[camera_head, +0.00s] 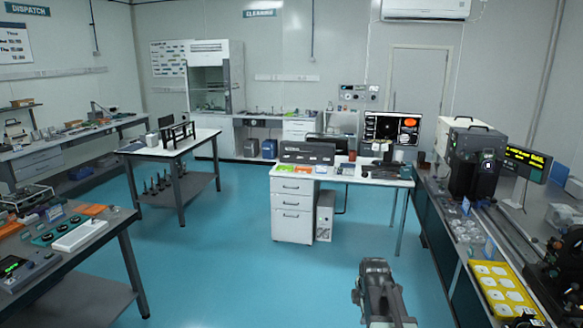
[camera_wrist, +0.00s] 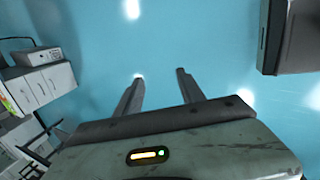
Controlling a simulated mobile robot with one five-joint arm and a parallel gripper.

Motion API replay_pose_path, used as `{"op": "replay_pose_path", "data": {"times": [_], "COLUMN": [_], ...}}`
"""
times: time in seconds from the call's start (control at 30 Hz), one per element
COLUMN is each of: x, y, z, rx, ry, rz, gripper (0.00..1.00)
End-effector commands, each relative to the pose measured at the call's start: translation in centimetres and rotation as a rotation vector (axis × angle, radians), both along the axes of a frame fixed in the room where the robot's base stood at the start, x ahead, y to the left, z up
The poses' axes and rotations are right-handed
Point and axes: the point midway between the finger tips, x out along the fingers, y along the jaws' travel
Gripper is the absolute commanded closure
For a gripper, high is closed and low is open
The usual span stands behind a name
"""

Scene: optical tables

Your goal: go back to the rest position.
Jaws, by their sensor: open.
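In the wrist view my gripper (camera_wrist: 158,78) is open, its two dark fingers apart with only blue floor between and beyond them. It holds nothing. In the head view part of my arm shows at the bottom, right of centre, over open floor; the fingertips cannot be made out there.
A white desk (camera_head: 345,174) with drawers and monitor stands ahead. A long bench (camera_head: 462,262) with a yellow tray (camera_head: 503,292) runs along the right. A dark table (camera_head: 105,240) is at near left, another table (camera_head: 170,148) behind it. Blue floor (camera_head: 235,265) between is clear.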

Motion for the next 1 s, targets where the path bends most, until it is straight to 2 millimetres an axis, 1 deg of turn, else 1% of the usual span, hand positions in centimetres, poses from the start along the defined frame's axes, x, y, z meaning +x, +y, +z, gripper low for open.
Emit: {"op": "replay_pose_path", "data": {"times": [0.03,0.07,0.1,0.13,0.17,0.2,0.3,0.4,0.43,0.5,0.6,0.8,0.87,0.9,0.97,1.0], "x": [-2.4,-3.7,-5.4,-6.7,-7.9,-9.3,-12.0,-13.2,-13.3,-13.6,-13.6,-13.6,-13.6,-13.6,-13.6,-13.5], "y": [4.5,6.5,8.3,9.2,9.7,9.8,9.6,9.6,9.6,9.6,9.5,9.5,9.5,9.5,9.5,9.5], "z": [-0.3,-0.4,-0.6,-0.8,-0.9,-1.0,-1.1,-1.2,-1.2,-1.2,-1.2,-1.2,-1.2,-1.2,-1.2,-1.2], "rx": [0.055,0.088,0.127,0.153,0.176,0.202,0.247,0.265,0.270,0.276,0.285,0.288,0.288,0.288,0.288,0.288], "ry": [0.031,0.054,0.084,0.106,0.127,0.150,0.193,0.211,0.213,0.211,0.204,0.202,0.201,0.201,0.201,0.201], "rz": [-0.095,-0.180,-0.305,-0.406,-0.515,-0.669,-1.028,-1.305,-1.366,-1.474,-1.544,-1.554,-1.553,-1.553,-1.553,-1.553], "gripper": [0.54,0.54,0.54,0.54,0.54,0.54,0.54,0.54,0.54,0.54,0.54,0.54,0.71,0.82,0.98,1.00]}}
